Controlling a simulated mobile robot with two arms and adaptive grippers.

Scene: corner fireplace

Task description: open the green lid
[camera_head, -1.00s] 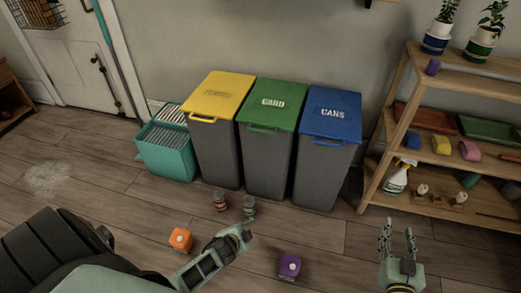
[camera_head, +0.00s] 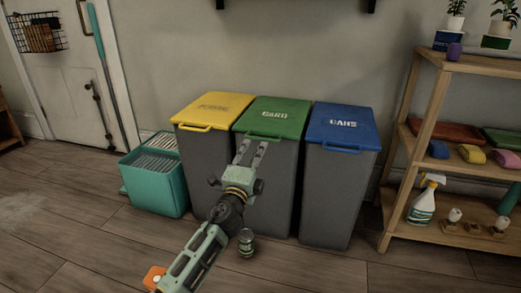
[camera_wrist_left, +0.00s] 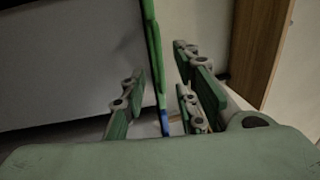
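The green lid (camera_head: 275,117), marked CARD, lies closed on the middle grey bin (camera_head: 277,190). Its loop handle is at the front edge. My left gripper (camera_head: 251,148) is open in front of this bin, with its fingertips just below the handle in the head view. In the left wrist view the two sides of the left gripper (camera_wrist_left: 157,100) are apart. The lid's green edge (camera_wrist_left: 155,55) shows as a narrow upright strip between them. I cannot tell whether the fingers touch it. My right gripper is out of view.
Bins with a closed yellow lid (camera_head: 214,108) and a closed blue lid (camera_head: 343,124) stand on either side. A teal crate (camera_head: 157,189) is at the left and a wooden shelf (camera_head: 440,155) at the right.

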